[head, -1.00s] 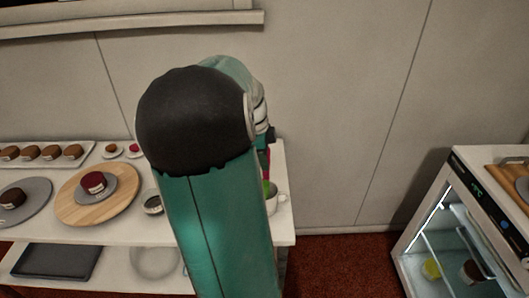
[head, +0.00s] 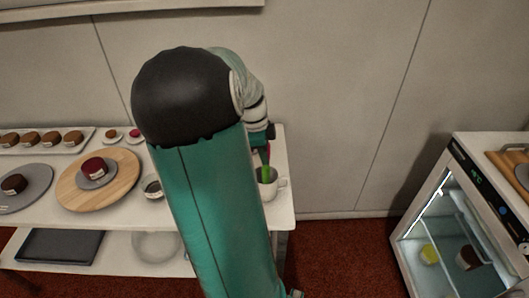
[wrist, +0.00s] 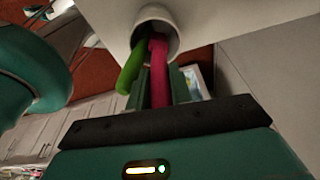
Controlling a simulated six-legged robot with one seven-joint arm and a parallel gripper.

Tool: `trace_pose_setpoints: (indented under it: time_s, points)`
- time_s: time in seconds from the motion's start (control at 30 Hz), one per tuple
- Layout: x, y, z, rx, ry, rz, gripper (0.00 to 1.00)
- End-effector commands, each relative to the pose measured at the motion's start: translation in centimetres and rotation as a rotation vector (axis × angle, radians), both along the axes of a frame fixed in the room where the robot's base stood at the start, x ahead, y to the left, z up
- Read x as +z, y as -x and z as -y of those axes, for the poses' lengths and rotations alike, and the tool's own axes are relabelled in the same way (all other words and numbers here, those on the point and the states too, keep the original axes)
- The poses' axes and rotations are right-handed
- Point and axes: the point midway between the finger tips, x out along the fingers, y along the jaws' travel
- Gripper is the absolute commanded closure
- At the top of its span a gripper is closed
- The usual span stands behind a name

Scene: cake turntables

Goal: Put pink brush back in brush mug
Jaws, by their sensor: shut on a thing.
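The white brush mug (head: 271,192) stands near the right end of the white table, partly hidden by my arm. A green brush (head: 266,174) leans in it. In the wrist view the mug (wrist: 173,17) opens toward me, with the green brush (wrist: 130,72) at its left side. The pink brush (wrist: 158,75) runs from between my fingers to the mug's mouth, and its far end appears to be inside. My gripper (wrist: 159,88) is shut on the pink brush. In the head view my gripper (head: 263,146) is just above the mug, mostly hidden behind my arm.
On the table are a wooden turntable (head: 127,166), a grey turntable (head: 35,184), a tray of several small cakes (head: 60,147) and a small bowl (head: 152,188). A glass-fronted fridge (head: 440,232) stands at the right, with open floor between. A wall is behind the table.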

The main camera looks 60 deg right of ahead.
Motion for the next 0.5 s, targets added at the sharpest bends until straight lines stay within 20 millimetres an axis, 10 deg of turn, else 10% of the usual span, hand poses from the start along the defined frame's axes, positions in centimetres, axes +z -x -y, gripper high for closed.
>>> trace_pose_setpoints:
  time_s: [0.5]
  points:
    - [-1.6,0.0,0.0,0.0,-0.003,-0.002,1.0]
